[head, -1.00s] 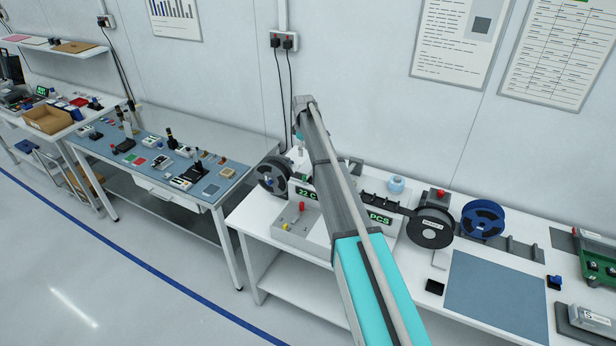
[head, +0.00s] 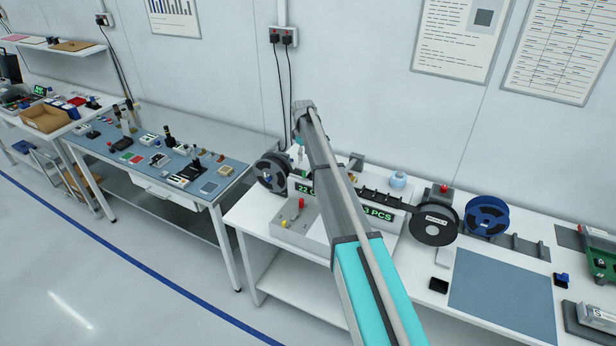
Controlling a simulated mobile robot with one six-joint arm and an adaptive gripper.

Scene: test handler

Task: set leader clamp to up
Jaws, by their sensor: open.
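The test handler (head: 318,232) is a pale grey machine on the white bench, with green displays reading "22 C…" and "3 PCS" in part. A dark reel (head: 272,172) stands at its left and a black labelled reel (head: 435,223) at its right, with a dark track (head: 378,197) leading toward the right one. A red knob (head: 301,203) and a small yellow part (head: 284,223) sit on its front. I cannot tell which part is the leader clamp; my arm covers the middle. My gripper (head: 299,148) is small, above the handler's back left, open and partly hidden by my wrist.
A blue reel (head: 487,215) stands right of the black reel. A blue-grey mat (head: 502,283) lies clear at the front right, with a small black box (head: 439,286) beside it. Another bench (head: 150,160) with small parts stands left. The wall is close behind.

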